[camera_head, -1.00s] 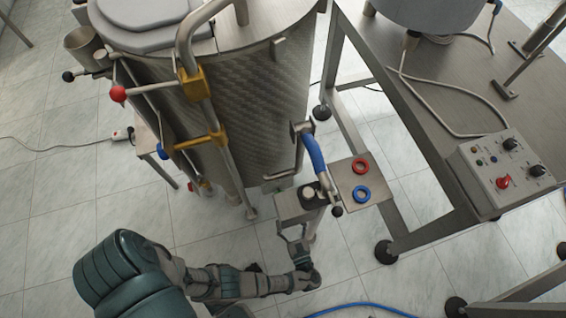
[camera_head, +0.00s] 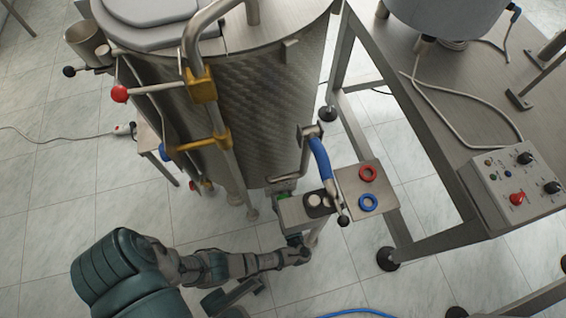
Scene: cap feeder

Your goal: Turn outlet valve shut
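The steel tank (camera_head: 265,95) stands upright left of centre. At its lower right is a steel fitting with a blue sleeve (camera_head: 320,160) and a black ball knob (camera_head: 343,220). This looks like the outlet valve, but I cannot tell for certain, nor which way its handle is set. My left arm comes in from the lower left. My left gripper (camera_head: 299,246) is low, just below the grey box (camera_head: 292,214) under the fitting. Its fingers are too small and partly hidden to show whether they are open or touching anything. My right gripper is out of view.
A small steel plate (camera_head: 387,191) carries a red ring (camera_head: 367,173) and a blue ring (camera_head: 368,202). A steel table (camera_head: 440,120) with a control box (camera_head: 513,183) stands at the right. A blue hose (camera_head: 355,313) lies on the tiled floor at the bottom.

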